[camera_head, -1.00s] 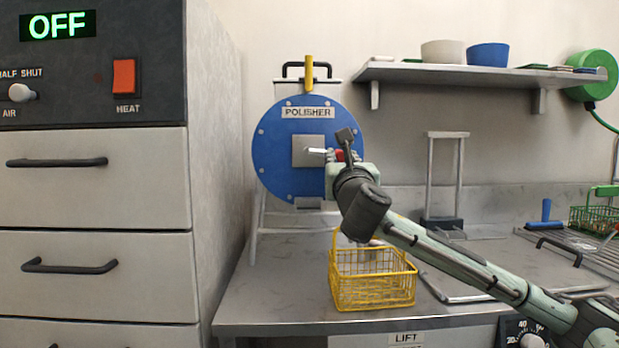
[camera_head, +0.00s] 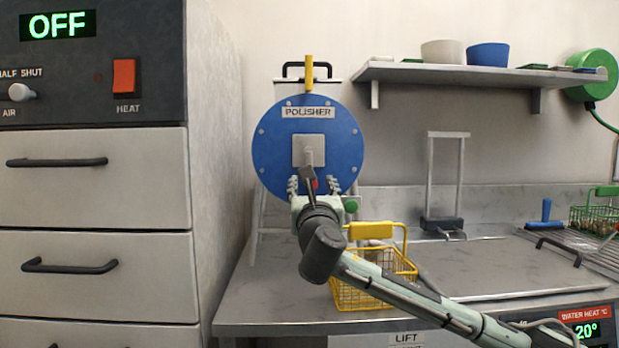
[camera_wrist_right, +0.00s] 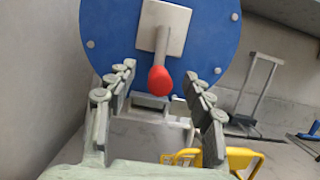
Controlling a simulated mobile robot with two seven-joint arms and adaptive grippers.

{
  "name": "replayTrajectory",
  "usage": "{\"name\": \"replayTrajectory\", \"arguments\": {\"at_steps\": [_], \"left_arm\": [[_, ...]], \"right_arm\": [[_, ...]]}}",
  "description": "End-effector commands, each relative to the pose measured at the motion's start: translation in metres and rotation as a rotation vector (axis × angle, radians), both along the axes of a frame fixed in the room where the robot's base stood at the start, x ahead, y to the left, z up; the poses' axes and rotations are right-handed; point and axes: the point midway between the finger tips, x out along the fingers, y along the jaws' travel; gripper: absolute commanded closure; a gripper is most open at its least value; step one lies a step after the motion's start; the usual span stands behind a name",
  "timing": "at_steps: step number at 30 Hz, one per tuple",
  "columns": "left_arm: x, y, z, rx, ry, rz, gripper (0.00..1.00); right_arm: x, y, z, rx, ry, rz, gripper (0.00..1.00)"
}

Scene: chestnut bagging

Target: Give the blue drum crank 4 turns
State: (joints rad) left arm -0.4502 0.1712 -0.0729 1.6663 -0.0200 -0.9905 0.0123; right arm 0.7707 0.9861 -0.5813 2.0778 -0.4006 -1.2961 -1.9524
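The blue polisher drum (camera_head: 275,150) stands on the counter with a square grey plate at its centre. It also fills the top of the right wrist view (camera_wrist_right: 110,30). Its crank (camera_wrist_right: 162,42) points down from the plate and ends in a red knob (camera_wrist_right: 160,80); the knob also shows in the head view (camera_head: 315,184). My right gripper (camera_wrist_right: 158,84) is open at the bottom of the drum face. Its fingers stand on either side of the red knob, with a visible gap on both sides. My left gripper is not in view.
A yellow wire basket (camera_head: 357,293) stands on the counter below the drum, partly behind my right arm. A yellow latch (camera_head: 309,73) sits atop the drum. A grey cabinet (camera_head: 95,180) stands close on the left. A metal frame (camera_head: 433,180) stands to the right.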

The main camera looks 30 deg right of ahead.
Motion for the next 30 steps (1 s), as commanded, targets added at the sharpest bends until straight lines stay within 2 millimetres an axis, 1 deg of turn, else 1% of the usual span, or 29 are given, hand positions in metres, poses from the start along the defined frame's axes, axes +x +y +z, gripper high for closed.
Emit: {"name": "replayTrajectory", "arguments": {"at_steps": [11,14,21,30], "left_arm": [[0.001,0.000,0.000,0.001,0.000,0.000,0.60],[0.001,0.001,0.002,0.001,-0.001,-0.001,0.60],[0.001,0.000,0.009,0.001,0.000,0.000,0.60],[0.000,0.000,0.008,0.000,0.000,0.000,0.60]], "right_arm": [[0.000,0.000,0.001,-0.001,-0.001,0.000,0.48],[-0.004,0.003,0.002,-0.001,-0.001,0.002,0.48],[-0.028,0.017,0.002,-0.001,0.000,0.003,0.48],[-0.059,0.037,0.001,-0.001,-0.002,0.003,0.48]]}}
